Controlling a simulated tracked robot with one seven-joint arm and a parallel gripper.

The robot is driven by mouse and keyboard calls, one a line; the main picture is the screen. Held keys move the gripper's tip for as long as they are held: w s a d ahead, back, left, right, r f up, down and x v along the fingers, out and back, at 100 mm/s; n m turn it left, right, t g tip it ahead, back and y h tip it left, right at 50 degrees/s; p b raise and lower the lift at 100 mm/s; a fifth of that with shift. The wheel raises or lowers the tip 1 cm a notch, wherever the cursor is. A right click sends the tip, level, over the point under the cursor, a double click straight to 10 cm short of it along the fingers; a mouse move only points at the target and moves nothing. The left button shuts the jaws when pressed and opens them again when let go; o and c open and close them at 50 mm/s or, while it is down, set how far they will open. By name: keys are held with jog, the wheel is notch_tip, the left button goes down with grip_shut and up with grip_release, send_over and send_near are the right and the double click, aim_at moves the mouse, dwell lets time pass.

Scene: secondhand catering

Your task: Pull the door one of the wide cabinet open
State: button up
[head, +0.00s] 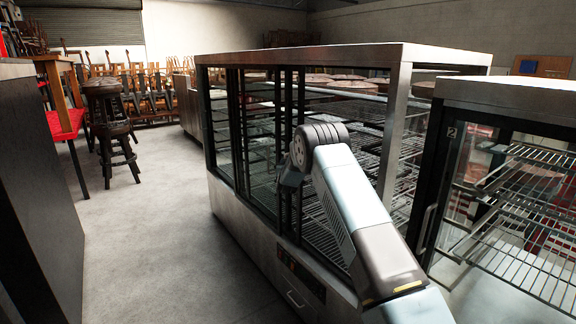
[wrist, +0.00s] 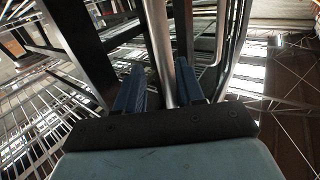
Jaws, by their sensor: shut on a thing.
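A wide steel-framed glass cabinet (head: 330,52) stands in the middle of the head view, with dark-framed glass doors (head: 232,130) on its front. No door number shows on it. My arm reaches across its front, and my gripper is hidden there. In the wrist view my gripper (wrist: 162,95) has its two blue fingers on either side of an upright metal bar handle (wrist: 157,40) and is shut on it. A second curved bar (wrist: 221,40) shows just to the right. How far the held door stands open cannot be told.
A second glass cabinet (head: 520,95) with wire racks and a "2" label stands close at right. A dark counter (head: 40,190) lies at left, with stools (head: 110,130) beyond. Grey floor (head: 150,235) is clear between counter and cabinet.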

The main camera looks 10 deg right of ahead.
jog(key=shift+o, duration=0.5)
jog(key=shift+a, duration=0.25)
jog(key=shift+s+a, duration=0.1)
jog(key=shift+s, duration=0.05)
jog(key=s+a, duration=0.1)
jog(key=s, duration=1.2)
jog(key=shift+s+a, duration=0.25)
